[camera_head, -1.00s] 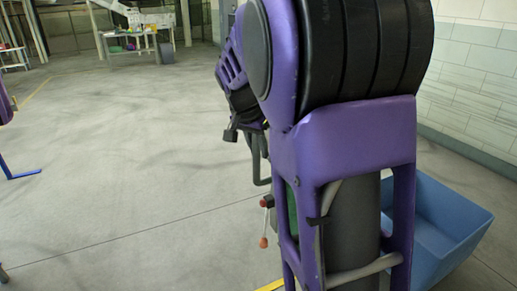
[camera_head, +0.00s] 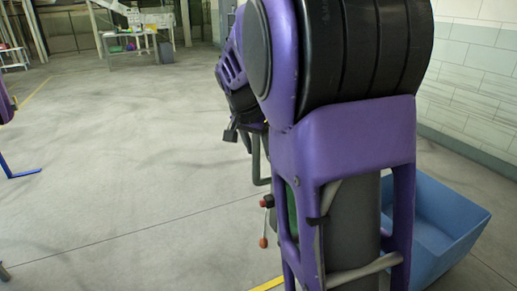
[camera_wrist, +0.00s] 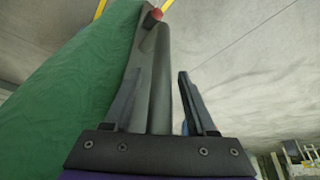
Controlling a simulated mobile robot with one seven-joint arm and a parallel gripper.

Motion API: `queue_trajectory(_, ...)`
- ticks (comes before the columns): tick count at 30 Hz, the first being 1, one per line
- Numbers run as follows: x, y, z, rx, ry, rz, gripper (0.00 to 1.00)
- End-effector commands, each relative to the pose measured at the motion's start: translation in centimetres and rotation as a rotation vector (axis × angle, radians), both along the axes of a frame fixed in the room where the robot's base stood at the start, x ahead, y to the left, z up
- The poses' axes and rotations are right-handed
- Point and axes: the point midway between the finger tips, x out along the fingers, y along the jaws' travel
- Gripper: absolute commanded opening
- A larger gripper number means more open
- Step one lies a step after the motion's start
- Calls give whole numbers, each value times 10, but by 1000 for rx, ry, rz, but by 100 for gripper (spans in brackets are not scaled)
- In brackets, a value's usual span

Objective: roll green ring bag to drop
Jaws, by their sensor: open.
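The green bag (camera_wrist: 65,70) fills the left of the wrist view as a long, slightly creased green surface, close beside my left finger. Its ring cannot be made out for certain. My gripper (camera_wrist: 157,82) is open, with a dark grey bar (camera_wrist: 160,75) running between its two fingers. A red knob (camera_wrist: 155,15) shows at the bar's far end. I cannot tell whether the fingers touch the bar. In the head view my arm hides most of the work area; only a narrow green strip (camera_head: 291,212) shows behind it.
A blue open bin (camera_head: 440,225) stands on the floor at the right, partly behind my arm. A thin rod with an orange end (camera_head: 263,242) hangs left of my arm. A table (camera_head: 135,55) stands far back. The floor at the left is mostly clear.

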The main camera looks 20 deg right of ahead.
Motion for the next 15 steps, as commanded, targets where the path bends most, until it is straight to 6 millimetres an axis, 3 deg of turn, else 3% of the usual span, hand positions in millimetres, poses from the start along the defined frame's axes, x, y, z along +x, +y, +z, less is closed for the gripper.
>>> queue_trajectory(8, -1, 2, 7, 0, -3, 1, 57)
queue_trajectory(15, -10, 16, 51, 0, -7, 3, 57)
